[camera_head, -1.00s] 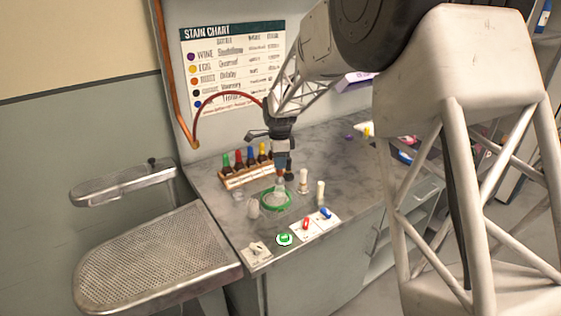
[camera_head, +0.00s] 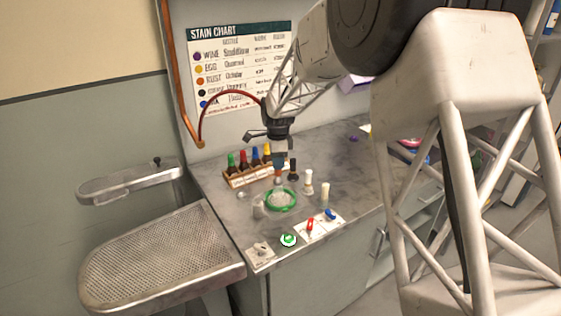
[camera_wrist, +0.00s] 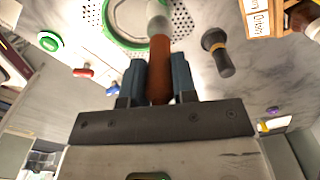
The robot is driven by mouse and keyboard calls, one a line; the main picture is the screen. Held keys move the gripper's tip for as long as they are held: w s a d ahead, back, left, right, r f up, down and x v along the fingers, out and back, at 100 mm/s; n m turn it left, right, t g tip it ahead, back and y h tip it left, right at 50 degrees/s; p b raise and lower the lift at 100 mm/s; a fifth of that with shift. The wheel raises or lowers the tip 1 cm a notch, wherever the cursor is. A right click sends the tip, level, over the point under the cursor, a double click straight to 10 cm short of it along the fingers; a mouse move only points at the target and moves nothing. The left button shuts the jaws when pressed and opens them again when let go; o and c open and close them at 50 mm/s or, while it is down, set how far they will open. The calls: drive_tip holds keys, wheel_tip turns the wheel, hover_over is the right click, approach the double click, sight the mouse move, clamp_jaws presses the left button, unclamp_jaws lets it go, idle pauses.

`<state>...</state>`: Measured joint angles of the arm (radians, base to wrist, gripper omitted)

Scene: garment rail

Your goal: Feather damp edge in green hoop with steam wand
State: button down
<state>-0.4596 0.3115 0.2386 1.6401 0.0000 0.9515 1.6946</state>
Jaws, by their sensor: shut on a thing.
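My gripper (camera_head: 278,158) is shut on the steam wand, whose copper-brown body (camera_wrist: 160,65) shows between the blue-grey fingers in the wrist view. The wand points down, with a pale tip (camera_wrist: 158,18) at its far end. In the head view the wand's lower end is at the hoop's far side. In the wrist view the tip overlaps the hoop's green rim (camera_wrist: 108,30). I cannot tell whether the tip touches anything, and no damp edge can be made out.
A wooden rack of coloured bottles (camera_head: 252,176) stands behind the hoop. Red and blue switches (camera_head: 311,225) and a green button (camera_head: 288,240) are in front. A red hose (camera_head: 222,94) arches behind.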

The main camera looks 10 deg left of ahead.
drive_tip(key=shift+s+a, duration=0.1)
drive_tip(key=shift+a, duration=0.15)
idle(0.4)
drive_tip(key=shift+s+a, duration=0.7)
drive_tip(key=shift+s, duration=0.05)
drive_tip(key=shift+s, duration=0.2)
idle(0.3)
drive_tip(key=shift+s+a, duration=0.25)
drive_tip(key=shift+s, duration=0.8)
drive_tip(key=shift+s+d, duration=0.1)
drive_tip(key=shift+s, duration=0.05)
drive_tip(key=shift+s+d, duration=0.25)
drive_tip(key=shift+s, duration=0.25)
drive_tip(key=shift+s+d, duration=0.25)
drive_tip(key=shift+s, duration=0.2)
